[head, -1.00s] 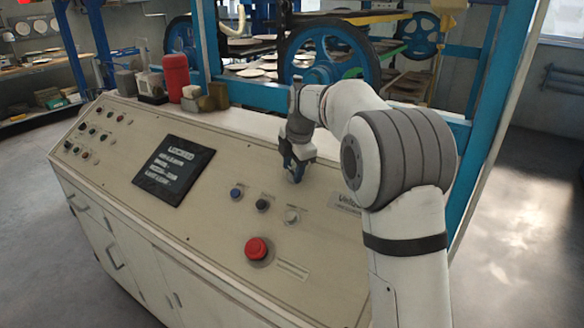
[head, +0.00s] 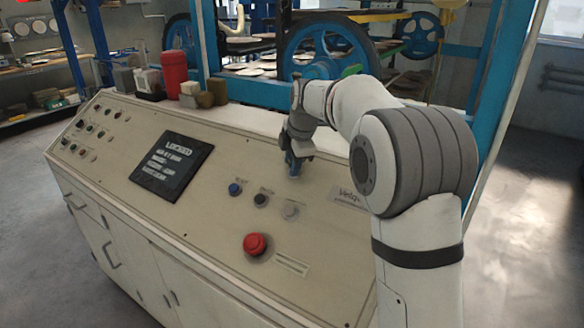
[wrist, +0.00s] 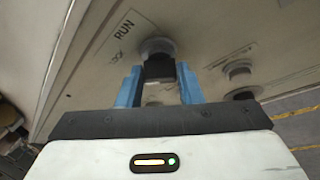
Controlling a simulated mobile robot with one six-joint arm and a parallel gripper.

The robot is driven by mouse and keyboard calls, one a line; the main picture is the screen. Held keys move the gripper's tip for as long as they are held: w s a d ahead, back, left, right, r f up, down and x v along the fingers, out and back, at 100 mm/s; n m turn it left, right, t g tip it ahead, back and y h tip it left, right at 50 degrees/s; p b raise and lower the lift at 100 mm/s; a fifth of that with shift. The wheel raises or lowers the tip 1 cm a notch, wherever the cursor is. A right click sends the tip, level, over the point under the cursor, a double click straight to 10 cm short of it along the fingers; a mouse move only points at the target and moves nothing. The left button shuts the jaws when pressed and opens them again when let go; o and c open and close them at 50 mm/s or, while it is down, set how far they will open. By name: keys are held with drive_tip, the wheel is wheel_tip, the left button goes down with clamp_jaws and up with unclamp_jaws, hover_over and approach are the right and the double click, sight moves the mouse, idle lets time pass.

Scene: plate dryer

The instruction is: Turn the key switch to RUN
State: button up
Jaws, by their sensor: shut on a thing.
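In the wrist view the key switch (wrist: 157,47) has a round, pale metal collar on the beige panel. Its black key handle (wrist: 159,69) sits between the two blue fingertips of my gripper (wrist: 160,84), which is shut on it. The printed word RUN (wrist: 126,30) is to the upper left of the collar, with a smaller, blurred label beside it. In the head view my gripper (head: 293,168) reaches down to the upper right part of the panel and hides the key switch. I cannot tell which position the key points to.
The sloped control panel (head: 225,150) carries a blue button (head: 235,189), a black button (head: 261,200), a pale button (head: 290,211) and a red mushroom button (head: 255,244). A dark screen (head: 172,166) is left. A red canister (head: 174,72) and small blocks stand behind. Blue machinery rises beyond.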

drive_tip(key=m+t+b, duration=0.1)
drive_tip(key=m+b, duration=0.1)
drive_tip(key=m+t+b, duration=0.1)
drive_tip(key=m+b, duration=0.1)
drive_tip(key=shift+s+f+b, duration=0.15)
drive_tip(key=shift+f+b, duration=0.15)
drive_tip(key=shift+f, duration=0.05)
drive_tip(key=shift+s+r+m+t+b, duration=0.1)
drive_tip(key=shift+m+t+b, duration=0.45)
drive_tip(key=shift+m+b, duration=0.55)
drive_tip(key=shift+r+m+t+b, duration=0.1)
drive_tip(key=shift+m+t+b, duration=0.55)
drive_tip(key=shift+m, duration=0.75)
drive_tip(key=o, duration=1)
drive_tip(key=v, duration=0.8)
drive_tip(key=shift+a, duration=0.1)
